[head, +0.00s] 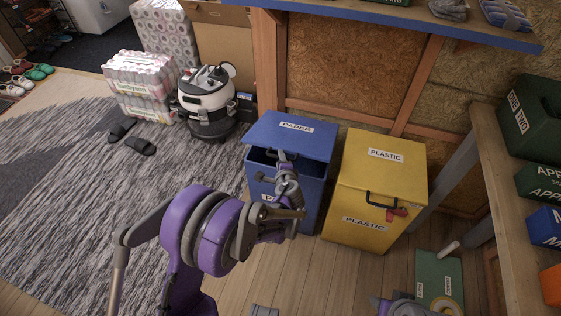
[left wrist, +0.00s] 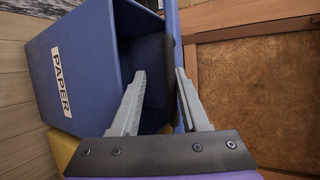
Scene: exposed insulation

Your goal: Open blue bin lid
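The blue bin (head: 314,188), labelled PAPER, stands left of the yellow bin. Its blue lid (head: 305,137) is partly raised at the front, with a dark gap under it. My left gripper (head: 283,158) is at the lid's front edge and hides part of it. In the left wrist view the fingers (left wrist: 160,88) are apart. One finger is in front of the bin's dark opening, the other beside the lid edge (left wrist: 174,50). I cannot tell whether either touches the lid. My right gripper (head: 402,306) shows only partly at the bottom edge; its fingers are not clear.
The yellow PLASTIC bin (head: 383,180) stands right beside the blue bin. A blue-edged shelf (head: 400,24) is above, behind the bins. A vacuum cleaner (head: 207,102) stands behind left. A wooden bench (head: 488,150) is at right. The carpet (head: 70,200) at left is mostly clear.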

